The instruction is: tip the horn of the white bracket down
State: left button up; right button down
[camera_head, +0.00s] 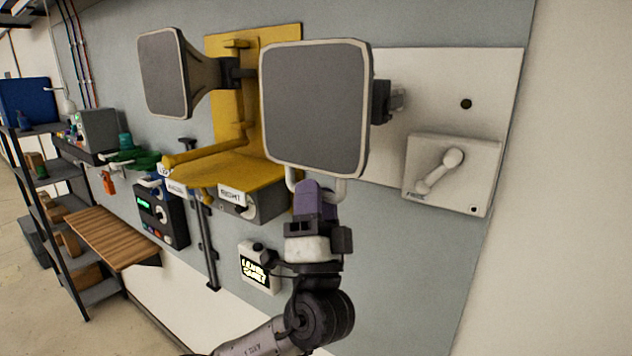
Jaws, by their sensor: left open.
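The horn (315,108) on the white bracket is a big square speaker with a dark grey face and pale rim, facing toward me and roughly upright. A dark joint (382,101) behind its right edge links it to the white bracket panel (437,85) on the wall. My left gripper (316,186) is just under the horn's bottom rim, pointing up, with its two pale fingers spread apart and nothing seen between them. The fingertips are hidden at the rim, so I cannot tell whether they touch the horn. My right gripper is not in view.
A second horn (165,73) hangs on a yellow bracket (283,37) to the left. A white handset (440,172) sits on a white box at right. Below are a lit sign box (254,269), a wooden bench (110,236) and shelves. The wall right of the panel is clear.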

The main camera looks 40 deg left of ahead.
pick_arm(q)
jog(key=shift+w+a+r, duration=0.2)
jog(key=shift+a+r, duration=0.05)
jog(key=shift+r, duration=0.1)
grip_shut()
dwell(0.3)
